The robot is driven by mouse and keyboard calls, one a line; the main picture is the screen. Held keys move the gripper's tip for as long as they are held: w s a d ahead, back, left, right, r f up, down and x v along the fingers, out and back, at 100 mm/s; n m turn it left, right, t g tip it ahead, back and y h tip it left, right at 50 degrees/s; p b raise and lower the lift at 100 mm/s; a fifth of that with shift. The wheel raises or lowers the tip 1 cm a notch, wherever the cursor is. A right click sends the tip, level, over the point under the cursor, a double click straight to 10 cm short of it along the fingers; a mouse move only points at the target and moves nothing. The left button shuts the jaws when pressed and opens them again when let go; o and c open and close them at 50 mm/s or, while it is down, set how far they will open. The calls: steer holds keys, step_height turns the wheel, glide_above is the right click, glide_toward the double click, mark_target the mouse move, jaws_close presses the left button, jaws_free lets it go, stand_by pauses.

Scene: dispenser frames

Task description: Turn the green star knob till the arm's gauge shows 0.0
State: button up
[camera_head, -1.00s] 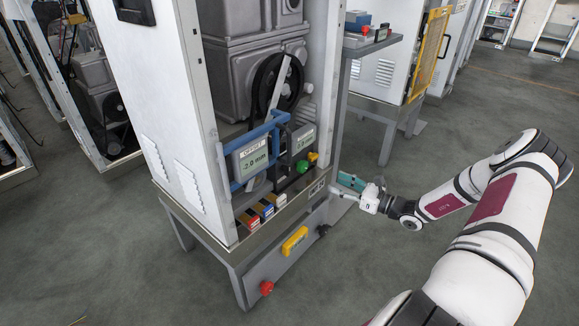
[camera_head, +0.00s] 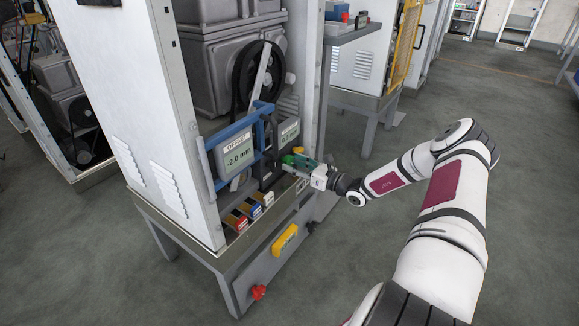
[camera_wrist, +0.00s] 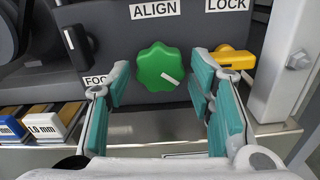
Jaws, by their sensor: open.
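The green star knob (camera_wrist: 160,67) is under the ALIGN label in the wrist view, with a white mark pointing to its lower right. My gripper (camera_wrist: 160,95) is open, with one teal-padded finger on each side of the knob and visible room around it. The arm's gauge (camera_head: 236,155), labelled OFFSET, reads -2.0 mm on the blue arm (camera_head: 223,137). A second grey gauge (camera_head: 288,136) beside it is too small to read surely.
A yellow lock knob (camera_wrist: 232,57) sits right of the green knob under LOCK. Colour-marked blocks (camera_head: 250,209), one labelled 1.0 mm, stand on the ledge to the left. A white post (camera_wrist: 285,60) rises at the right. A red knob (camera_head: 258,292) is low on the front.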

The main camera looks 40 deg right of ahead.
steer(key=shift+b+x, duration=0.3)
steer(key=shift+x, duration=0.9)
steer(key=c, duration=0.9)
steer(key=shift+n, duration=0.3)
